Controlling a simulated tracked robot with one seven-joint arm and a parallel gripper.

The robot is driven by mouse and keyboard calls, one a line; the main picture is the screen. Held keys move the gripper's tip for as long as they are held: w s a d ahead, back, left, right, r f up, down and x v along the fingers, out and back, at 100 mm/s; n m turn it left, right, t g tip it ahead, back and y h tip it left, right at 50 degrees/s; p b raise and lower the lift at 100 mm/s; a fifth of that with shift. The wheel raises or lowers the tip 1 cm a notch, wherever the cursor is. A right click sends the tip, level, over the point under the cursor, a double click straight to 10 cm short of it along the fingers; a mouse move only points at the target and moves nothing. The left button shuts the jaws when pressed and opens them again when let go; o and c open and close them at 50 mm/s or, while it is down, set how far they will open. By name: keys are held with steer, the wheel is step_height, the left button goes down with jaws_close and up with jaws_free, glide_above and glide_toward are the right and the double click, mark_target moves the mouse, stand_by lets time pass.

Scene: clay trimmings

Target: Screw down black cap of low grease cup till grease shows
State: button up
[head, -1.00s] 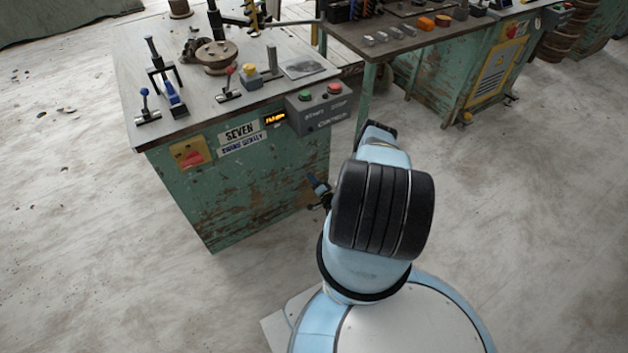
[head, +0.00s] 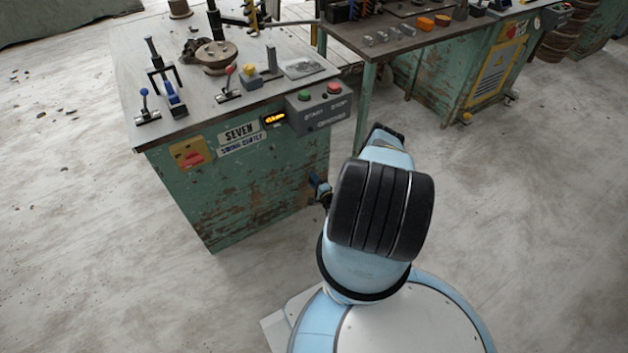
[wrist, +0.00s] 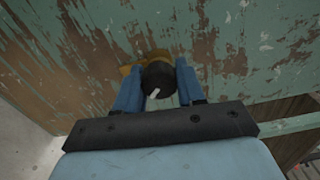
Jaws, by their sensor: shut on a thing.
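In the wrist view the black cap (wrist: 160,82) of the low grease cup sits between the two blue fingers of my gripper (wrist: 159,84). It has a white mark on its face. My gripper is shut on the cap. A bit of brass-coloured cup (wrist: 130,69) shows behind the cap, close to the worn green panel. I cannot make out any grease. In the head view my own arm hides the cup, and only a small part of my gripper (head: 318,190) shows low beside the green cabinet.
The green cabinet (head: 225,205) carries a red switch on a yellow plate (head: 190,154) and a start/stop box (head: 320,105). Its top (head: 200,105) holds levers and a round wheel-like part. A second bench (head: 440,65) stands behind on the right. Bare floor (head: 90,240) lies at left.

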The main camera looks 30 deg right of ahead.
steer(key=shift+s+d+f, duration=0.15)
steer(key=shift+d, duration=0.2)
steer(key=o, duration=1)
steer(key=shift+a, duration=0.25)
steer(key=s, duration=1.3)
steer(key=shift+s+d, duration=0.25)
steer(key=shift+s, duration=0.05)
